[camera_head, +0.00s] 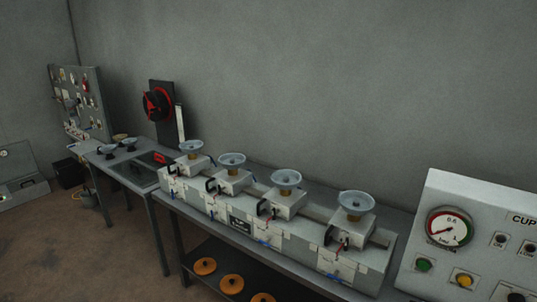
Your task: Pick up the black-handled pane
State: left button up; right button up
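I cannot clearly make out a black-handled pane. A dark flat panel (134,173) lies on the left table, with a small red item (160,157) at its far edge; I cannot tell whether it is glass or has a handle. Several grey boxes stand in a row on the nearer bench, each topped with a pale round cup, such as the nearest cup (356,201). Black handle-like loops, such as this loop (211,185), show on the boxes' front sides. Neither of my grippers is in view.
A white control panel (478,240) with a gauge and buttons fills the right front. A pegboard with tools (80,103) and a red-black reel (157,104) stand at the back left. Orange discs (205,266) lie on the lower shelf. The floor at front left is clear.

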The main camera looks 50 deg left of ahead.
aim_at(142, 176)
jog(key=u, duration=2.6)
